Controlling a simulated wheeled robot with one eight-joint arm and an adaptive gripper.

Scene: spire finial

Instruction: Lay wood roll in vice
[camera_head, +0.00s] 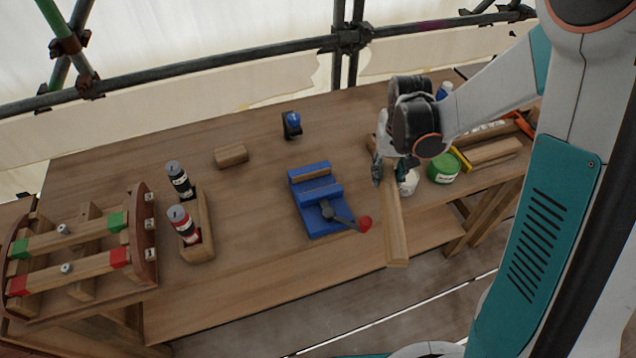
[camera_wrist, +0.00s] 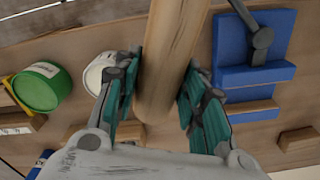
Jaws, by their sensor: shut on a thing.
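The wood roll (camera_head: 396,235) is a long, light brown piece, running from my gripper (camera_head: 388,166) toward the front edge of the bench. In the wrist view the wood roll (camera_wrist: 172,45) runs between both teal-padded fingers of my gripper (camera_wrist: 158,98), which is shut on it. The blue vice (camera_head: 310,209) stands on the bench left of the wood roll, with a grey lever ending in a red knob. In the wrist view the vice (camera_wrist: 235,42) is to the right of the wood roll, clear of it. My gripper partly hides the roll's far end in the head view.
A green can (camera_head: 444,168) and a white can (camera_head: 408,183) stand right of the roll. A wood block (camera_head: 231,156) and a small blue-and-black item (camera_head: 292,125) lie behind the vice. Two bottles stand in a wooden holder (camera_head: 200,245) beside a wooden rack (camera_head: 142,238) on the left.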

